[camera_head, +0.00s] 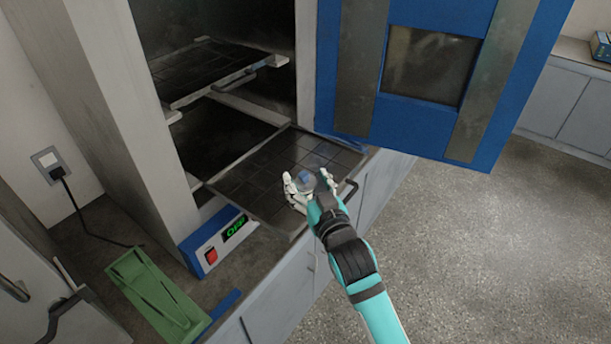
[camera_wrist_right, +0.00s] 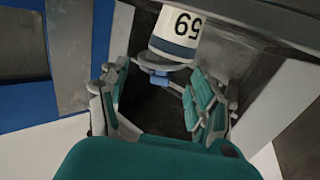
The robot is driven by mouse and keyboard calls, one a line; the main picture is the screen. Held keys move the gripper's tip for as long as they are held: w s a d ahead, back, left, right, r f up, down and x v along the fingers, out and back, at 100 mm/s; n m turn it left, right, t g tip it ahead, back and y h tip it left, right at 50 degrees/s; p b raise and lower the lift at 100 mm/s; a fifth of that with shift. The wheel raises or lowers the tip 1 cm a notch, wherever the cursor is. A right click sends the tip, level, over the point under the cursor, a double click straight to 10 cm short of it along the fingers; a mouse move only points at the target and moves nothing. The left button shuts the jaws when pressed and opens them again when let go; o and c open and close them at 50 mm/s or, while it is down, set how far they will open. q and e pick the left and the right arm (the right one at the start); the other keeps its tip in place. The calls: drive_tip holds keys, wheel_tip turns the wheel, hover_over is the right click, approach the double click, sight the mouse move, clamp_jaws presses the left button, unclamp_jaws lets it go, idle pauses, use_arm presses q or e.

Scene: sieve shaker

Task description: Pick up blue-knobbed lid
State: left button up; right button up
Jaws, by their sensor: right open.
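The blue-knobbed lid (camera_head: 304,176) is small and partly hidden by my fingers in the head view. In the right wrist view its blue knob (camera_wrist_right: 159,81) shows against a pale container (camera_wrist_right: 177,30) with dark digits printed upside down in the picture. My right gripper (camera_head: 307,178) is open, with one finger on each side of the knob. In the wrist view the open fingers (camera_wrist_right: 157,92) stand apart, with visible gaps to the knob. My left gripper is not in view.
A pulled-out dark tray (camera_head: 255,190) lies under the gripper. A blue oven door (camera_head: 390,120) stands open at right. A second rack (camera_head: 205,70) is higher inside. A control panel (camera_head: 218,242) and a green stand (camera_head: 150,295) are at lower left.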

drive_tip(key=shift+x, duration=1.1)
drive_tip(key=shift+s, duration=0.1)
clamp_jaws()
